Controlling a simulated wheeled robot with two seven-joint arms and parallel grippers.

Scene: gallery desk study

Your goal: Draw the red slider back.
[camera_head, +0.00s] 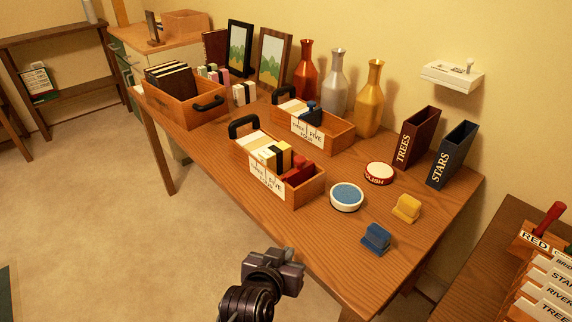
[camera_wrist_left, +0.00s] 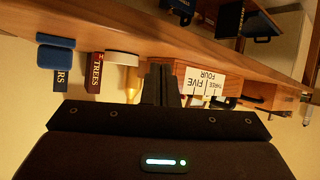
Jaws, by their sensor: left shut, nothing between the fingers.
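A red slider block (camera_head: 299,172) with a small knob stands inside the front wooden box (camera_head: 309,192), at its right end, beside yellow, black and cream cards. The box front carries a label reading three, four, five. My left gripper (camera_head: 290,257) is in front of the desk edge, below the box and apart from it. In the left wrist view, which looks upside down, its dark fingers (camera_wrist_left: 161,84) are together and empty, with the labelled box (camera_wrist_left: 208,84) beside them. The slider cannot be made out there. My right gripper is not in view.
A second box (camera_head: 327,134) with a dark blue block stands behind. A blue-topped round tin (camera_head: 347,196), a blue block (camera_head: 376,239) and a yellow block (camera_head: 407,208) lie to the right. A red-handled card rack (camera_head: 519,243) stands far right.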

